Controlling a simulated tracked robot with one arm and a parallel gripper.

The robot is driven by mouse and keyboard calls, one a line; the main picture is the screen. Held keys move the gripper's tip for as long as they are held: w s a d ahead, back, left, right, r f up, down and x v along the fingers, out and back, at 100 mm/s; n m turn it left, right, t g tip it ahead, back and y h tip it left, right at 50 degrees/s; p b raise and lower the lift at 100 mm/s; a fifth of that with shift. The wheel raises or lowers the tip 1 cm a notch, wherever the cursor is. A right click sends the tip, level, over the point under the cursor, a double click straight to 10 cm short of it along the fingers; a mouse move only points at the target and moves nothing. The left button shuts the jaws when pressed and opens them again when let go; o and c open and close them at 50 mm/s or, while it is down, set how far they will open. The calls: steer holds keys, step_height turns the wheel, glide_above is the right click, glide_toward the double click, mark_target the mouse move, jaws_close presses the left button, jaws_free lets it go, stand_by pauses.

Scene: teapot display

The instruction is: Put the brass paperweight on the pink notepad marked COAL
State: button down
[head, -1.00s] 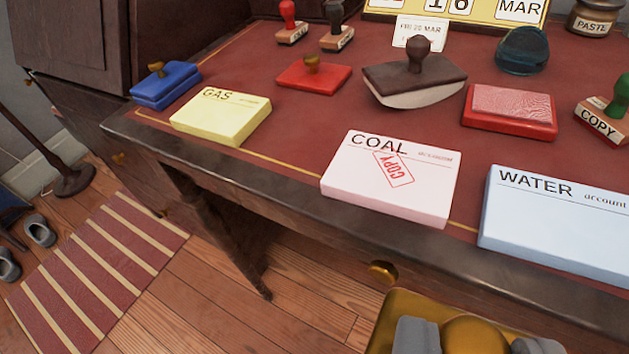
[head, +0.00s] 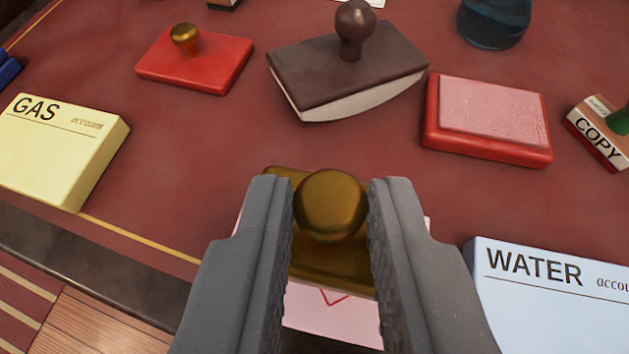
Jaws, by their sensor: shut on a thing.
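The brass paperweight (head: 330,205) has a round knob on a flat rectangular base. My gripper (head: 331,200) is shut on its knob, one grey finger on each side. The pink notepad (head: 325,318) shows beneath the paperweight and between my fingers, with part of a red stamp mark on it. Its COAL lettering is hidden by the paperweight and gripper. The paperweight is over the notepad; I cannot tell whether its base touches the pad or is a little above it.
A yellow GAS notepad (head: 62,160) lies to the left and a pale blue WATER notepad (head: 550,300) to the right. Behind are a red stamp pad (head: 195,62), a dark rocker blotter (head: 345,75), an open pink-topped ink pad (head: 490,120) and a COPY stamp (head: 597,133).

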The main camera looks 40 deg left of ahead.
mark_target(327, 286)
steer(key=shift+f+b, duration=1.05)
steer(key=shift+f, duration=0.7)
steer(key=shift+r, duration=0.1)
steer(key=c, duration=1.3)
jaws_free()
steer(key=p+v, duration=0.3)
steer(key=v, duration=0.9)
